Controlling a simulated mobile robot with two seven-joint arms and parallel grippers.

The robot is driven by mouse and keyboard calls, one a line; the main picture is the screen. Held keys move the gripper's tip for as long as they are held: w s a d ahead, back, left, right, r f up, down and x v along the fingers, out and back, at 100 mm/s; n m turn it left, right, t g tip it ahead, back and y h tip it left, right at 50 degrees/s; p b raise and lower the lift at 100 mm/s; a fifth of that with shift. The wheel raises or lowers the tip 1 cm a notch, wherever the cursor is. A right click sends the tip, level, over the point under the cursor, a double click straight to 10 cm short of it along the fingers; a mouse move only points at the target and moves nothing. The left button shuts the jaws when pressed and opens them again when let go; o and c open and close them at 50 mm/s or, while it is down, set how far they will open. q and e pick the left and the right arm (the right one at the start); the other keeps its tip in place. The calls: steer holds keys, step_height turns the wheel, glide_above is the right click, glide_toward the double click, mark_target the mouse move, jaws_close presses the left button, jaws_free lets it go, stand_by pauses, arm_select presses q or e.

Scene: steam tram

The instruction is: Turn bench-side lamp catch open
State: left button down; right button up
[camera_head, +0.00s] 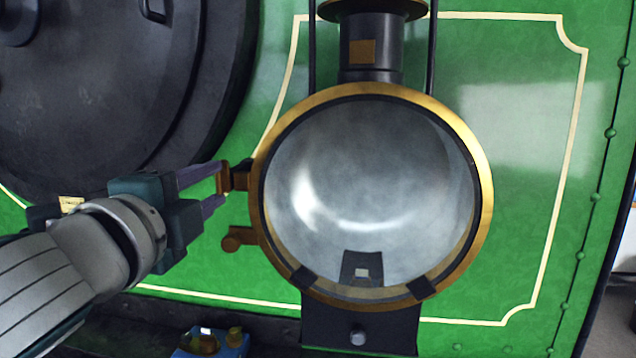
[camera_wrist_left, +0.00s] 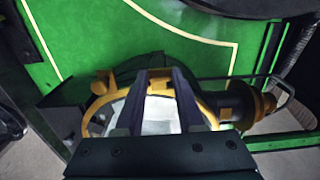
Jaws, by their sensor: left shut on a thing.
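The lamp (camera_head: 370,180) is a big round one with a brass rim and a pale, shiny inside, mounted on the green tram front. A small brown-brass catch (camera_head: 238,179) sticks out from the left side of its rim. My left gripper (camera_head: 221,181) comes in from the left and is shut on this catch's outer end. My right gripper is in neither view.
A brass knob (camera_head: 238,239) sticks out from the rim just below the catch. A large dark round door (camera_head: 100,80) fills the upper left. A chimney (camera_head: 371,50) tops the lamp. A blue block with brass parts (camera_head: 212,342) sits at the bottom.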

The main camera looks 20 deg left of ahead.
arm_select(q)
steer(key=c, duration=0.5)
jaws_free()
steer(key=shift+s, duration=0.1)
steer(key=b+v, duration=0.3)
steer(key=v, duration=0.6)
steer(key=shift+s, duration=0.4)
